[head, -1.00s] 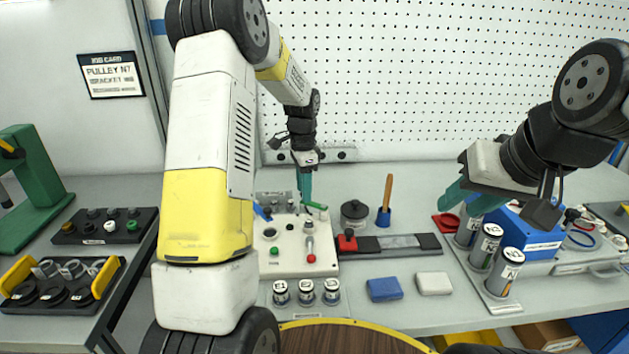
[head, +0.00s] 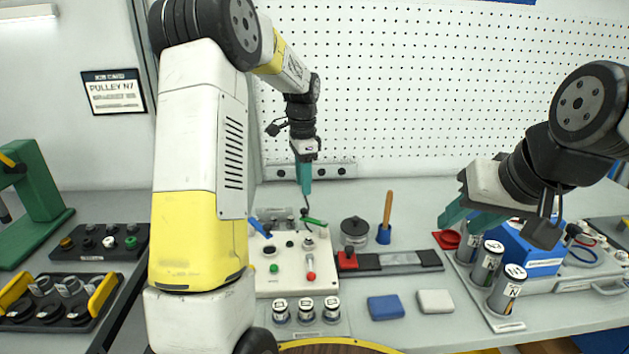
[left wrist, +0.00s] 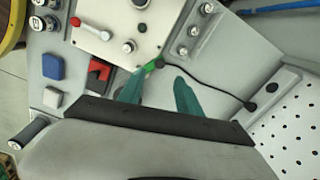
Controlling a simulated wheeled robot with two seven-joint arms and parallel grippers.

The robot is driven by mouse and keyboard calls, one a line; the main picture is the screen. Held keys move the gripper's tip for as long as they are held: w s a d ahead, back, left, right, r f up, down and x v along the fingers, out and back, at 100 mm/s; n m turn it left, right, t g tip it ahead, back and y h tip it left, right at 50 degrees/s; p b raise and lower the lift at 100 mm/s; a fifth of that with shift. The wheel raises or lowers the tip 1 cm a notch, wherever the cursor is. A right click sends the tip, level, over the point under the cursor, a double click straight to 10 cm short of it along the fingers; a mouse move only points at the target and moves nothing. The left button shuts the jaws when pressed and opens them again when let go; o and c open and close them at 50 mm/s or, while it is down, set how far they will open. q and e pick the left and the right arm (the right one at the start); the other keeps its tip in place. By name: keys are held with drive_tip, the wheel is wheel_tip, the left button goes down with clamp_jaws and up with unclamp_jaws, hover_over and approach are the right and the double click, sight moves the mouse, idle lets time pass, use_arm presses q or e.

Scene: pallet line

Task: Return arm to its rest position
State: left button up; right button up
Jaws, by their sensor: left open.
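My left gripper (head: 305,190) points down above the back of the white test panel (head: 290,285). Its two teal fingers are apart in the left wrist view (left wrist: 158,92), with nothing held between them. A green probe (head: 314,221) with a black cable lies at the panel's back edge, just beyond the fingertips; it also shows in the left wrist view (left wrist: 152,68). A blue probe (head: 260,229) lies to its left. My right gripper (head: 468,218) hangs at the right, near the labelled cylinders, its teal fingers apart and empty.
Labelled cylinders (head: 487,262) stand in a rack below my right gripper, beside a blue box (head: 530,246). A black pot (head: 354,232) and a wooden-handled brush (head: 387,212) stand right of the left gripper. A pegboard (head: 420,110) rises behind the bench.

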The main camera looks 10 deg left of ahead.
use_arm(q)
drive_tip(key=s+d+r+n+t+h, duration=0.15)
drive_tip(key=s+r+n, duration=0.35)
drive_tip(key=s, duration=0.5)
drive_tip(key=s+d+r+n+t, duration=0.1)
drive_tip(key=s+r+n+t, duration=0.2)
drive_tip(key=s+r, duration=0.6)
drive_tip(key=s+f+n+t, duration=0.1)
drive_tip(key=s+f+n, duration=0.1)
drive_tip(key=s, duration=0.7)
drive_tip(key=shift+s+d+f+n+t+h, duration=0.2)
drive_tip(key=shift+s+d+n+t+h, duration=0.2)
drive_tip(key=shift+n, duration=0.4)
